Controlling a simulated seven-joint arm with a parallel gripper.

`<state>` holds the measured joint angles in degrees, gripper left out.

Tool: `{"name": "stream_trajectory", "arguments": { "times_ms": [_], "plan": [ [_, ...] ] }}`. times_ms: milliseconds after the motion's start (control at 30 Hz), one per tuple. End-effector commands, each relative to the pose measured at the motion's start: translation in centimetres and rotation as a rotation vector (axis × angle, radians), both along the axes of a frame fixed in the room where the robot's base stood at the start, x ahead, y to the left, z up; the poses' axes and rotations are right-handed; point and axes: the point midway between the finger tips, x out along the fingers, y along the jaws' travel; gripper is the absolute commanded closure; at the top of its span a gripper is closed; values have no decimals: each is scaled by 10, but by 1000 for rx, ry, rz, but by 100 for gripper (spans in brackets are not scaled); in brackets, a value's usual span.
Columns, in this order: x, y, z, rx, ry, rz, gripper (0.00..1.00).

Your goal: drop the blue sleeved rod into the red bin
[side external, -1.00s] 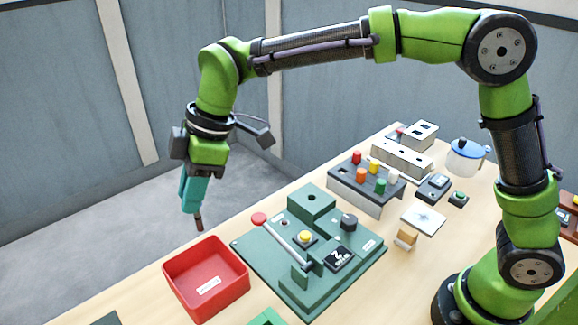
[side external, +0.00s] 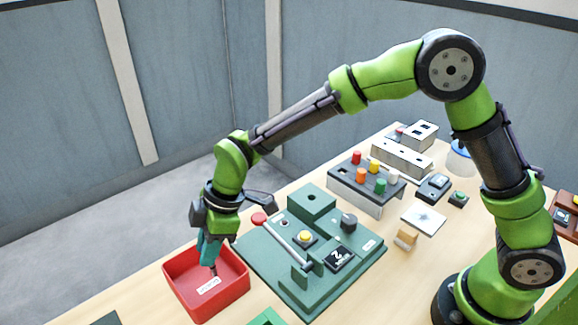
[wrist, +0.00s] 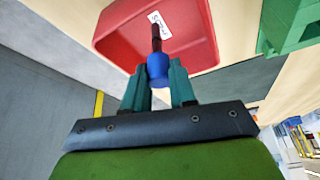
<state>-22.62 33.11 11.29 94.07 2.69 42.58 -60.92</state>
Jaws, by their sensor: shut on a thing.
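The red bin (side external: 178,284) stands open at the front left of the table, with a white label inside; it also shows in the wrist view (wrist: 195,55). My gripper (side external: 207,250) is over the bin, pointing down, its teal fingers around the level of the rim. In the wrist view my gripper (wrist: 158,82) is shut on the blue sleeved rod (wrist: 157,68). The rod's blue sleeve sits between the fingertips and its dark brown end points to the bin's inside. In the side view the rod's dark tip (side external: 214,271) shows within the bin's outline. I cannot tell if it touches the floor.
A green fixture board (side external: 270,262) with a lever, a red knob and a yellow button lies just right of the bin. A dark grey rack (side external: 345,186) with several coloured pegs stands behind it.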

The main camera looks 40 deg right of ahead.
Motion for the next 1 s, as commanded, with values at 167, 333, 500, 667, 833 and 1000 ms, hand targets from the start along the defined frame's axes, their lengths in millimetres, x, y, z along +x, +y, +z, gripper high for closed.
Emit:
{"name": "stream_trajectory", "arguments": {
  "times_ms": [167, 333, 500, 667, 833, 1000],
  "plan": [
    [0, 0, -10, -1, 0, 1, 100],
    [0, 0, -10, 0, 0, 1, 100],
    [0, 0, -10, 0, 0, 1, 65],
    [0, 0, -10, 0, 0, 1, 45],
    [0, 0, -10, 0, 0, 0, 45],
    [0, -2, -5, 1, -1, 0, 45]
  ]
}}
